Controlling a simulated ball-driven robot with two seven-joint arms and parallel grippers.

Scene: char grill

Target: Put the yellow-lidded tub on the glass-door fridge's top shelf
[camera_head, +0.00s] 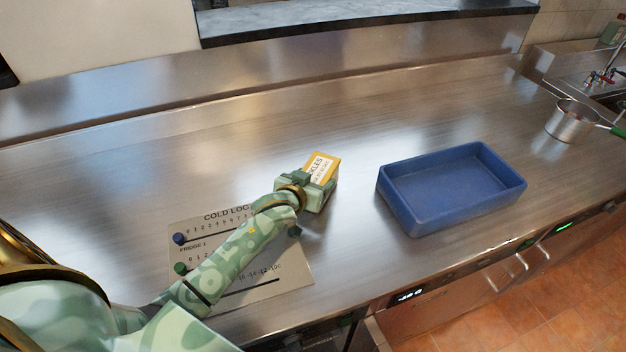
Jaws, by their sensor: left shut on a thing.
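The yellow-lidded tub (322,160) shows its yellow lid with a white label reading "...KLES" near the middle of the steel counter. My left gripper (318,182) is shut on the tub, reaching it from the left and front. The gripper hides part of the tub, and I cannot tell whether it rests on the counter or is held just above it. The glass-door fridge and its top shelf are not recognisable in this view. My right gripper is not in view.
An empty blue bin (451,188) stands right of the tub. A "COLD LOG" board (272,292) with coloured knobs lies under my left arm. A saucepan (572,122) stands far right by the sink. The counter (250,140) behind the tub is clear.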

